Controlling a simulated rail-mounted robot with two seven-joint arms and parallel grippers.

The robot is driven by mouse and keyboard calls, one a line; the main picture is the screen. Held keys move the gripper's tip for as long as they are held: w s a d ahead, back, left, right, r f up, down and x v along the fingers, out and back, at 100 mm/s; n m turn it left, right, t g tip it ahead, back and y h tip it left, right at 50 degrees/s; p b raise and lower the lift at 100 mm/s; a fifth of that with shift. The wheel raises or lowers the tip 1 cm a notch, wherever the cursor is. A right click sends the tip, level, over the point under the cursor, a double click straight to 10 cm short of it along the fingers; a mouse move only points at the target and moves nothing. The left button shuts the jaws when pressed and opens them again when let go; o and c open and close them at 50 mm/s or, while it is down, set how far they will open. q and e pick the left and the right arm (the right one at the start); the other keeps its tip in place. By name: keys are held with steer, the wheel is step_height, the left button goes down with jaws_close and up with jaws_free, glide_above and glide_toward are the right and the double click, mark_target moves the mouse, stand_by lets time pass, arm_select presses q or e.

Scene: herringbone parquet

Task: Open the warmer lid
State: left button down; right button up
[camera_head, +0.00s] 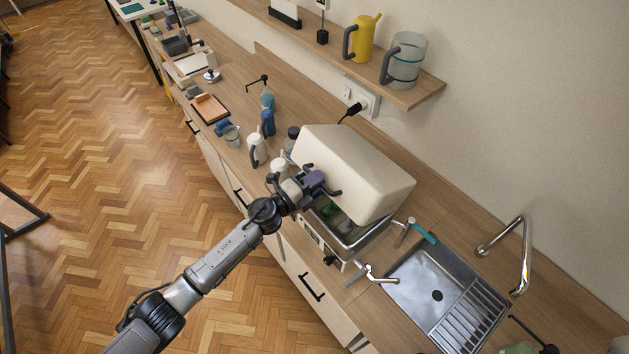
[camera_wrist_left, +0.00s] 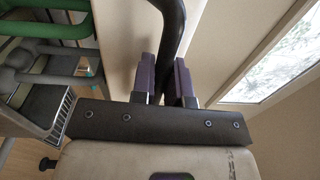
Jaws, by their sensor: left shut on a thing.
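The warmer lid (camera_head: 352,170) is a large cream box-shaped cover in the head view. It is raised and tilted back over the warmer's metal basin (camera_head: 352,232), whose inside shows at the front with dark and green contents. My left gripper (camera_head: 325,186) is at the lid's front edge. In the left wrist view its purple fingers (camera_wrist_left: 165,82) are shut around a dark curved bar, the lid handle (camera_wrist_left: 172,30). Part of the basin is hidden behind the lid and gripper. My right gripper is not in view.
A metal sink (camera_head: 437,295) with a tap (camera_head: 522,255) lies to the right of the warmer. A white jug (camera_head: 257,148) and bottles stand to its left. A wall shelf (camera_head: 425,92) holding a yellow can (camera_head: 363,38) and a clear pitcher (camera_head: 404,62) is above and behind.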

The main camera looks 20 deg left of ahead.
arm_select(q)
steer(key=c, duration=1.1)
jaws_free()
steer(key=shift+c, duration=0.2)
steer(key=b+v, duration=0.3)
steer(key=v, duration=1)
steer(key=shift+s+a, duration=0.25)
steer(key=shift+s, duration=0.1)
